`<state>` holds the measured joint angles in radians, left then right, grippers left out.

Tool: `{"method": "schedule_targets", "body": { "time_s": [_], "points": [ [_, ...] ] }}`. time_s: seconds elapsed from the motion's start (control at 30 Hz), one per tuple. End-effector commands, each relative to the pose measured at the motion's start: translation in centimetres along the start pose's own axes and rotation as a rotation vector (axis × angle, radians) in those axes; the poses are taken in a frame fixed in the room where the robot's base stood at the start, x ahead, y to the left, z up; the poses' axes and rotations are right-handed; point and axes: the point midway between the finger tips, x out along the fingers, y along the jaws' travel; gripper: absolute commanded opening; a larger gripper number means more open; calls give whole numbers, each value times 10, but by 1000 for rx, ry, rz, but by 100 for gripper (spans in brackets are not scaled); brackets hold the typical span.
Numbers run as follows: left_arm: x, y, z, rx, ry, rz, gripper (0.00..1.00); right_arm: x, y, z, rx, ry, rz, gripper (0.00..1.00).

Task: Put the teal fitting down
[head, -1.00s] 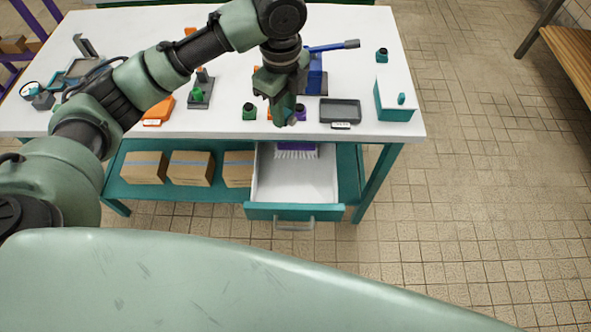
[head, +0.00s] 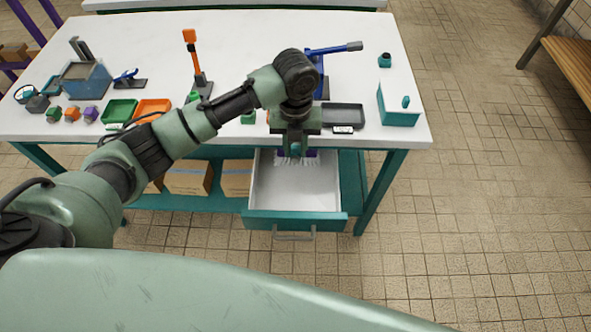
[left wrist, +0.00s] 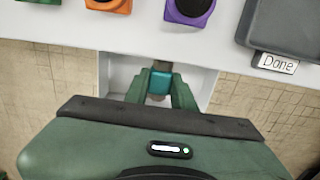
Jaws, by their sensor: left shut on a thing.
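My left gripper (head: 295,150) is shut on the teal fitting (left wrist: 161,82), pointing down at the front edge of the workbench. In the left wrist view, the teal fitting sits between the two green fingers (left wrist: 161,90), with the white inside of the open drawer behind it. In the head view the gripper hangs over the back part of the open drawer (head: 295,218), and the fitting is mostly hidden by it. The grey tray (head: 343,116) with a "Done" label stands on the bench just right of the gripper. My right gripper is not in view.
A purple brush (head: 311,154) lies at the drawer's back, partly hidden. Orange (left wrist: 108,4) and purple (left wrist: 190,8) fittings stand near the bench edge. Another teal fitting (head: 384,60) and a teal box (head: 397,106) are at the bench's right. The drawer's front part is clear.

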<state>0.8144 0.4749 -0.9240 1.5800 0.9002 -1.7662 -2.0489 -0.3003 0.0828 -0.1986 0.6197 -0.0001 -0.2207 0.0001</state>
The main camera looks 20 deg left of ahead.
Motion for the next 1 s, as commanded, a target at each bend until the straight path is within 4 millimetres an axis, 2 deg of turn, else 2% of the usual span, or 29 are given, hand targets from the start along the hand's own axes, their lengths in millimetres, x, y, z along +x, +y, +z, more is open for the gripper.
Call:
{"method": "schedule_targets", "body": {
  "time_s": [0.03, 0.1, 0.2, 0.47, 0.7, 1.0],
  "points": [
    [15, 0, -2, -1, 5, 2, 0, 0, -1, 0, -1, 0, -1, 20],
    [31, 0, -1, -2, 4, 1, 0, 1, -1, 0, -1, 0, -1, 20],
    [48, 0, -1, -1, 2, 0, 0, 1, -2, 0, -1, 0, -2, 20],
    [68, 0, 0, -1, 0, 0, 0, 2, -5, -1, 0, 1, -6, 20],
    [102, 0, 0, -1, 1, 0, 0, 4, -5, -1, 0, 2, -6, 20],
    [105, 0, 0, 0, -1, -1, 0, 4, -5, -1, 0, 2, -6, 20]
  ]
}}
